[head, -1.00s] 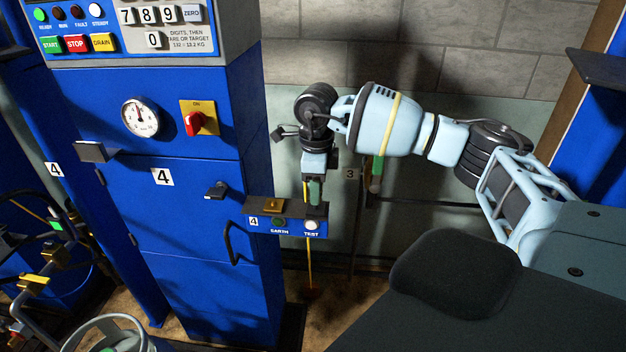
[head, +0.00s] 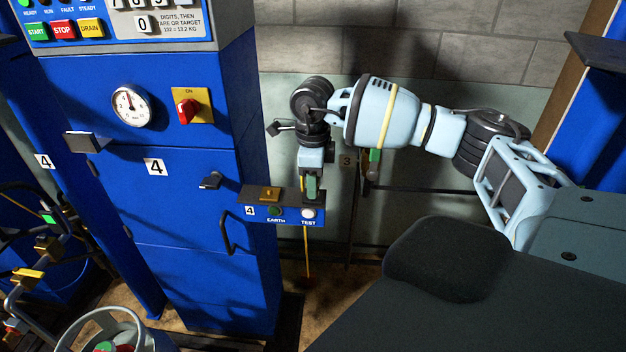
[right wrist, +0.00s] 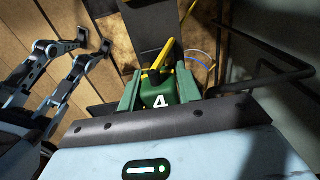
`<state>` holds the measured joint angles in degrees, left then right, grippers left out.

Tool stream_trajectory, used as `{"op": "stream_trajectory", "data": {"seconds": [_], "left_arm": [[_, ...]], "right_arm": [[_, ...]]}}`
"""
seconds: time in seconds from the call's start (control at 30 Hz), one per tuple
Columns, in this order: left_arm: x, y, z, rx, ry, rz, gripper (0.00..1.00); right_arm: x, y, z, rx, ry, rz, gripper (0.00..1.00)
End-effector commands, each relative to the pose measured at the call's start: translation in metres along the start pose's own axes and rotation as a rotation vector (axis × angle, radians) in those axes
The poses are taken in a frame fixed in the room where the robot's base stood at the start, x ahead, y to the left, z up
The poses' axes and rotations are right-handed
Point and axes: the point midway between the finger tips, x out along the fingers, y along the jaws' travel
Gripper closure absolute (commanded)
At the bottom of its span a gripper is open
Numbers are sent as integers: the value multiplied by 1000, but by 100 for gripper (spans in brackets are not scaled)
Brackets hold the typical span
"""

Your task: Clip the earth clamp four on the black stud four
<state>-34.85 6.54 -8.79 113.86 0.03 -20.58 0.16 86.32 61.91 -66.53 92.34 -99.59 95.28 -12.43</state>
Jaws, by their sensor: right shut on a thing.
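The earth clamp four (right wrist: 161,99) is a green clip marked 4 with a yellow part, held between the fingers of my right gripper (right wrist: 158,92). In the head view my right gripper (head: 311,178) points down, shut on the clamp, over the right end of the blue box marked 4 (head: 253,225), at the TEST side. A yellow cable (head: 307,255) hangs below. I cannot make out the black stud four. I cannot tell whether the clamp touches the box.
A block wall (head: 410,45) is behind. A ring-topped bottle (head: 105,325) stands at the lower left.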

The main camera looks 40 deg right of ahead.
Motion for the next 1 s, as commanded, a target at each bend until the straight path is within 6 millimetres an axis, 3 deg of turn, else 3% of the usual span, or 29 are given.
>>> {"op": "stream_trajectory", "data": {"seconds": [1.0], "left_arm": [[-1,-1,-7,2,12,-2,64]], "right_arm": [[-1,0,1,0,-2,-1,100]]}}
